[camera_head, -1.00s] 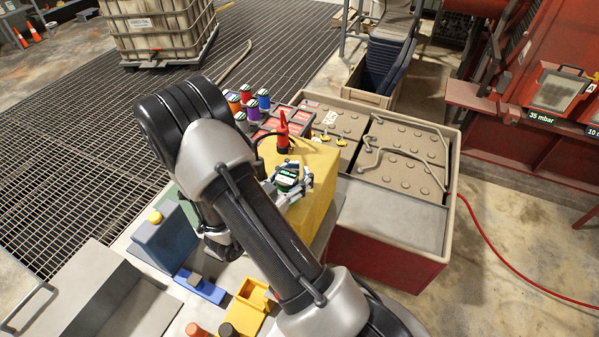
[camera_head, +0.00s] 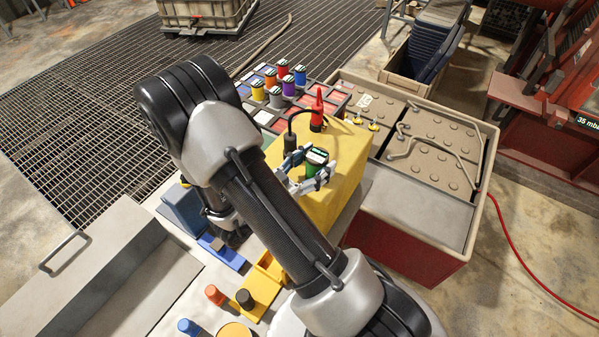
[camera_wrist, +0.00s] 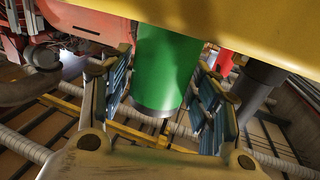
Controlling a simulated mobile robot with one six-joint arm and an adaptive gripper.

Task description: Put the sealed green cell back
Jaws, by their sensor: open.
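The green cell (camera_head: 316,161) stands upright on top of the yellow block (camera_head: 343,185), with a dark and pale cap. My gripper (camera_head: 305,171) is at the block's top, its fingers open on either side of the cell. In the wrist view, which looks upside down, the green cell (camera_wrist: 163,65) sits between the spread fingers of my gripper (camera_wrist: 165,90), with a gap showing on the right. Contact on the left cannot be told. My arm hides part of the block's near side.
A rack (camera_head: 264,117) with several coloured cells stands behind the block. A red-topped plug (camera_head: 317,112) and a black post (camera_head: 290,142) rise close by. A battery crate (camera_head: 410,225) is at right. Coloured pieces and a grey tray (camera_head: 95,262) lie in front.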

